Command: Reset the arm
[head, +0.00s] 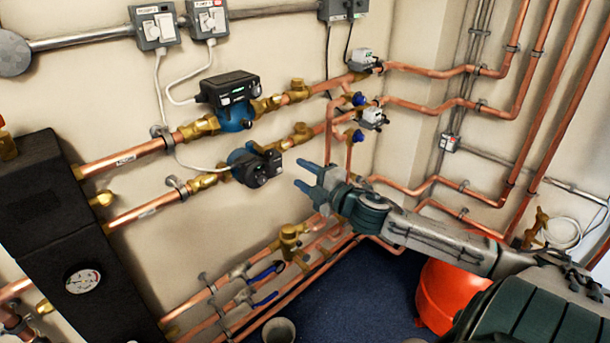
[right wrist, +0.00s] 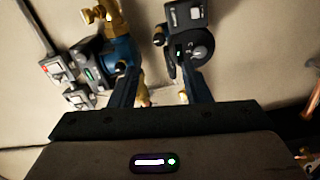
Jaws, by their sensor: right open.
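My right gripper (head: 305,177) reaches in from the lower right in the head view, with its blue fingers spread and nothing between them. It is in front of the copper manifold (head: 345,165), to the right of the lower pump (head: 256,166). In the right wrist view my right gripper (right wrist: 160,92) shows its two dark fingers apart. The lower pump (right wrist: 188,40) and the upper blue pump (right wrist: 122,55) appear beyond the fingertips. I cannot tell whether the fingers touch anything, but a gap seems to show in the head view. My left gripper is not in view.
A black box with a gauge (head: 82,280) stands at the left. Valves with blue levers (head: 265,272) sit on low pipes. A red vessel (head: 450,292) and a grey bucket (head: 279,331) are on the blue floor (head: 365,290). Copper pipes (head: 520,130) line the right wall.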

